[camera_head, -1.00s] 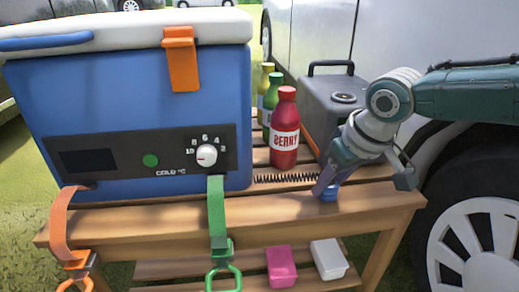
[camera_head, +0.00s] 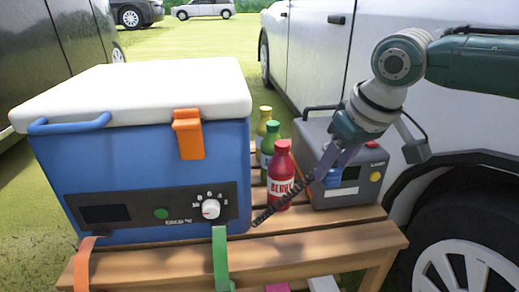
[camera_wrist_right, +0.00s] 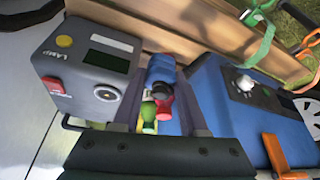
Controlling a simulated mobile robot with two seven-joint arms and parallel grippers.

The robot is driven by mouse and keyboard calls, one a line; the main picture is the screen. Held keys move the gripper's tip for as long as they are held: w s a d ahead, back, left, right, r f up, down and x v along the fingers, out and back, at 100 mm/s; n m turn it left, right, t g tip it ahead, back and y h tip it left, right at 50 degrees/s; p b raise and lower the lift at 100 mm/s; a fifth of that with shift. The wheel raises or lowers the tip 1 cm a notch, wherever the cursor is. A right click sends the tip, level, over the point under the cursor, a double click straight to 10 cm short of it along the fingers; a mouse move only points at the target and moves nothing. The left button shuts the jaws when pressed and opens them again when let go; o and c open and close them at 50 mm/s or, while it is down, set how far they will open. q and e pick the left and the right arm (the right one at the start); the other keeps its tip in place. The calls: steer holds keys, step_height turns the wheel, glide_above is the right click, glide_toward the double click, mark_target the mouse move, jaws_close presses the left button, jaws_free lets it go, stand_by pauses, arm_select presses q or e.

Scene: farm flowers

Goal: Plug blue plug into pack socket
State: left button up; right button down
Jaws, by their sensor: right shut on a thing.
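The blue plug (camera_head: 333,178) is held in my right gripper (camera_head: 330,170), in front of the grey pack (camera_head: 312,145). A black coiled cord (camera_head: 275,207) runs up to it from the cooler's side. In the right wrist view the plug (camera_wrist_right: 162,70) sits between the fingers of my right gripper (camera_wrist_right: 160,85), beside the pack (camera_wrist_right: 84,65) and apart from it in the picture. In the head view the fingers hide that part. My left gripper is not in view.
The blue cooler (camera_head: 150,165) fills the table's left side. A red bottle (camera_head: 281,178) stands close left of the gripper, with green and yellow bottles behind it. A white car (camera_head: 430,95) is close behind on the right.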

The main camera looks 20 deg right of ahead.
steer(key=shift+r+p, duration=0.75)
steer(key=shift+r, duration=1.4)
